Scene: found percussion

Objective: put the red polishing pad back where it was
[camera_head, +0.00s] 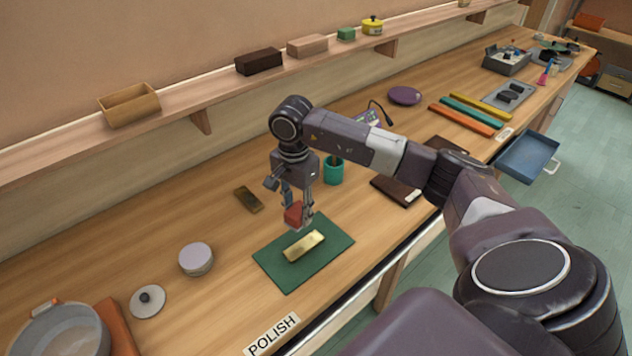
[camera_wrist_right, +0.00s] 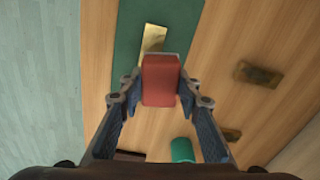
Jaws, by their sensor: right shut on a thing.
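The red polishing pad (camera_head: 294,214) is a small red block. My right gripper (camera_head: 296,208) is shut on it and holds it above the back edge of the green mat (camera_head: 318,271). In the right wrist view the red pad (camera_wrist_right: 160,80) sits between the two fingers of the right gripper (camera_wrist_right: 160,88). A shiny brass bar (camera_head: 304,246) lies on the mat, just in front of the pad in the head view. It also shows in the wrist view (camera_wrist_right: 153,38), partly hidden by the pad. My left gripper is not in view.
A dull brass bar (camera_head: 248,199) lies left of the gripper. A teal cup (camera_head: 333,172) stands just behind it. A round pale tin (camera_head: 196,259) and a white lid (camera_head: 148,301) are at left. A "POLISH" label (camera_head: 271,335) marks the front edge. Bare wood lies between.

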